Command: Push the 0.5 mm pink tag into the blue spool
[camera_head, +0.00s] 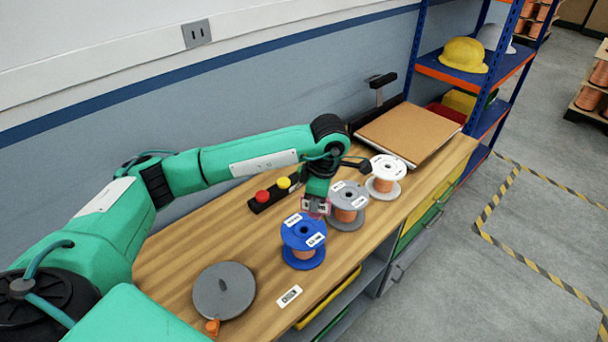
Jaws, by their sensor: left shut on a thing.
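The blue spool (303,233) stands upright on the wooden bench, wound with copper wire and bearing white labels on its top flange. My left gripper (316,208) points down just behind and above the blue spool's far right edge, beside the grey spool. It is shut on a small pinkish piece, which looks like the pink tag (318,206); the fingers hide much of it and its print cannot be read. Whether the tag touches the blue spool cannot be told. My right gripper is not in view.
A grey spool (347,200) and a white spool (385,175) stand in a row behind the blue one. A white label (289,296) lies in front, a grey disc (224,290) at left. A button box (270,194) and cardboard-coloured board (408,132) are farther back.

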